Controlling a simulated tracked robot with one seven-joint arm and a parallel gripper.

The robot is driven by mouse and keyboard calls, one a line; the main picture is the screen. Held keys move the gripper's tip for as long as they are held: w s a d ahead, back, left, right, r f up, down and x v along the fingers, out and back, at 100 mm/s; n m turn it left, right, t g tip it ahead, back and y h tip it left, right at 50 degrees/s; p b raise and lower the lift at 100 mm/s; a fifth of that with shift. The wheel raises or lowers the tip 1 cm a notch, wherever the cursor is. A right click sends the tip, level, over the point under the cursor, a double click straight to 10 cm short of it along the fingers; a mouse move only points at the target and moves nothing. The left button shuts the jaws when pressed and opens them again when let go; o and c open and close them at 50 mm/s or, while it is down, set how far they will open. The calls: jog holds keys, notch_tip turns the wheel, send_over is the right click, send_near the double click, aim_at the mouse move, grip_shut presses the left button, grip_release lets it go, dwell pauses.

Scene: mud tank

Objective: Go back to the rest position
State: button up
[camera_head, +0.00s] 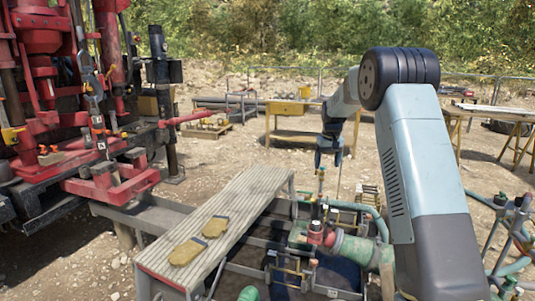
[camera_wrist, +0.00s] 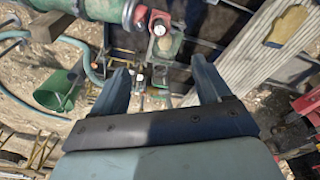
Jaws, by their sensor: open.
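My gripper (camera_head: 328,160) hangs fingers-down at the end of my bent arm, above the far part of the mud tank (camera_head: 228,284) in the head view. In the wrist view its two fingers (camera_wrist: 160,72) stand wide apart. Nothing shows held between them. Below the gap I see small fittings with a round gauge (camera_wrist: 139,79) on the tank, apart from the fingers. The green pump body (camera_head: 352,247) with a red valve (camera_head: 316,234) sits below and nearer than my gripper. My arm hides part of the tank's right side.
A ribbed walkway (camera_head: 250,195) carries two tan gloves (camera_head: 200,240). A red drilling rig (camera_head: 60,110) stands at left. A yellow table (camera_head: 292,107) stands behind on gravel. Hoses and pipes (camera_head: 510,225) lie at right. A green bucket (camera_wrist: 58,92) shows in the wrist view.

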jog(key=s+r+t, duration=0.1)
jog(key=s+r, duration=0.8)
jog(key=s, duration=0.4)
jog(key=s+r+t, duration=0.1)
jog(key=s+r, duration=0.8)
jog(key=s, duration=0.4)
jog(key=s+f+t, duration=0.1)
jog(key=s+f, duration=0.1)
jog(key=s, duration=1.1)
jog(key=s+f+m+t, duration=0.1)
jog(key=s+f, duration=0.1)
jog(key=s, duration=1.2)
jog(key=shift+s+a+m, duration=0.2)
jog(key=shift+s+m, duration=0.1)
jog(key=shift+f, duration=0.1)
